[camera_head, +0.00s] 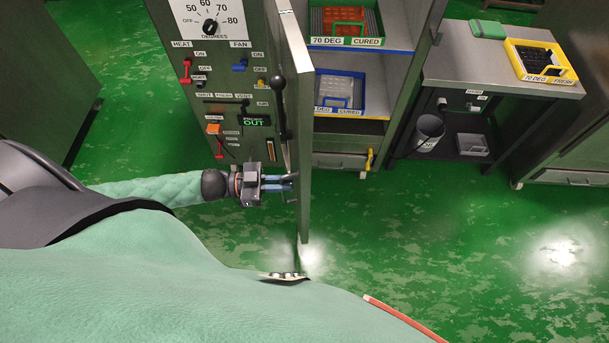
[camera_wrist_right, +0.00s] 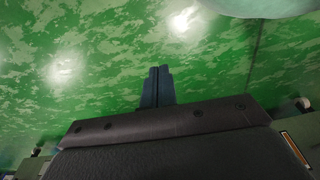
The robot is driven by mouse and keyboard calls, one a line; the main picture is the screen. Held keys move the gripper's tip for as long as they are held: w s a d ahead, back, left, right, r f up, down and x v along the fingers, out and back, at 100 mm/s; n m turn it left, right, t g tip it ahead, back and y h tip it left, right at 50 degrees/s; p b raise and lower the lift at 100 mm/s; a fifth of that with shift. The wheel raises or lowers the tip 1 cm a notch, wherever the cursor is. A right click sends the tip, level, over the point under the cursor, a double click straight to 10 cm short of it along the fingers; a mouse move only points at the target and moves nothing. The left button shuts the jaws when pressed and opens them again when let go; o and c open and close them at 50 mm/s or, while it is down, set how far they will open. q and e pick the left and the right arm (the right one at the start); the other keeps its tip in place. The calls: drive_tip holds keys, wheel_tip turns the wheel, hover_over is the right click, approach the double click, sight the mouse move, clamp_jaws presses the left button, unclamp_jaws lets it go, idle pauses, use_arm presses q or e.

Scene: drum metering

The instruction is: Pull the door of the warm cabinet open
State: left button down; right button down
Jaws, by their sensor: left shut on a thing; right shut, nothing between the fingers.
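The warm cabinet (camera_head: 375,60) stands at the top middle of the head view. Its grey door (camera_head: 304,130) is swung out towards me and shows nearly edge-on, so the shelves inside are in view. A dark bar with a round knob (camera_head: 278,83) is on the door's left side. My left gripper (camera_head: 291,186) is at the door's left face, low down, shut on what looks like the door handle; the fingers and door hide most of the grip. My right gripper (camera_wrist_right: 157,87) shows in the right wrist view, shut and empty, with green floor beyond it.
A control panel (camera_head: 226,75) with dial and switches stands left of the door. An orange tray (camera_head: 345,25) and a blue-rimmed tray (camera_head: 339,92) sit on the cabinet shelves. A bench (camera_head: 455,60) with a yellow tray (camera_head: 541,62) is at the right. Green floor (camera_head: 430,235) is clear before the cabinet.

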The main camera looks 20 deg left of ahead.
use_arm(q)
drive_tip(key=s+a+m+g, duration=0.1)
drive_tip(key=s+a, duration=0.3)
drive_tip(key=a, duration=0.6)
drive_tip(key=shift+g+h, duration=0.3)
drive_tip(key=shift+g, duration=0.1)
drive_tip(key=c, duration=1.6)
unclamp_jaws()
drive_tip(key=shift+c, duration=0.2)
use_arm(e)
drive_tip(key=shift+s+d+f, duration=0.2)
drive_tip(key=shift+s+f, duration=0.3)
drive_tip(key=shift+s, duration=0.05)
